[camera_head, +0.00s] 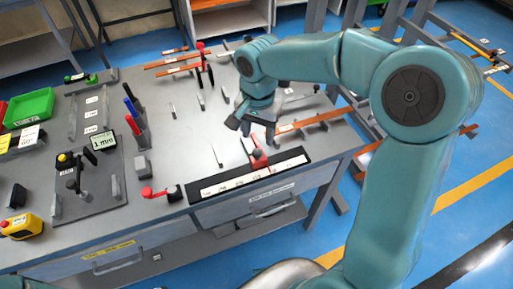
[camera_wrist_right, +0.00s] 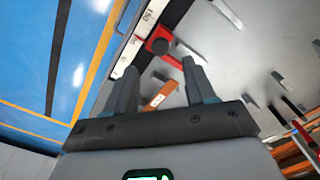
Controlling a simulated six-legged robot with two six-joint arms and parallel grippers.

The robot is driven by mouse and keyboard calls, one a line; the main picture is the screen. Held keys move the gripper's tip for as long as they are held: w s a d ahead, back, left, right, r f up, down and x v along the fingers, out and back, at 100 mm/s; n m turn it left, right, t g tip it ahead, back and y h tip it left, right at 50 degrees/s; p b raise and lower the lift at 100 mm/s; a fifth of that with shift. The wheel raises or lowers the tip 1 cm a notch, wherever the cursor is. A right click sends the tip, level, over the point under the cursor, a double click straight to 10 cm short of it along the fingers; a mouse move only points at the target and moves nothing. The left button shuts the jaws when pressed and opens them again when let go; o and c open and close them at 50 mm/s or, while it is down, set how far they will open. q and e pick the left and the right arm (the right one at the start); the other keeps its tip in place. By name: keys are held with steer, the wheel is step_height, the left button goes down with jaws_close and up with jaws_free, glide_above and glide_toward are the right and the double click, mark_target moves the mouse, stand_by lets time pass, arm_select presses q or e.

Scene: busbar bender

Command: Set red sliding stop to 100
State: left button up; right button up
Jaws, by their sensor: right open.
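The red sliding stop (camera_head: 259,160) sits on the white ruler strip (camera_head: 228,184) along the bench's front right edge, right of the strip's middle. In the right wrist view the stop (camera_wrist_right: 166,33) has a dark round knob and shows beyond my fingertips, beside the ruler strip (camera_wrist_right: 127,56). The ruler numbers are too small to read surely. My right gripper (camera_head: 255,130) is open and empty, above and a little behind the stop, apart from it. In the right wrist view its two fingers (camera_wrist_right: 160,75) are spread. My left gripper is not in view.
A copper-coloured bar (camera_head: 315,121) extends right from the bench. The bench's middle has several small slots or bars.

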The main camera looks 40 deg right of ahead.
mark_target(260, 151)
step_height(260, 151, down, 7)
steer(key=shift+a+r, duration=0.1)
steer(key=shift+r, duration=0.1)
steer(key=shift+a, duration=0.1)
jaws_close()
steer(key=shift+d+b, duration=0.35)
steer(key=shift+b, duration=0.15)
steer(key=shift+s, duration=0.1)
jaws_free()
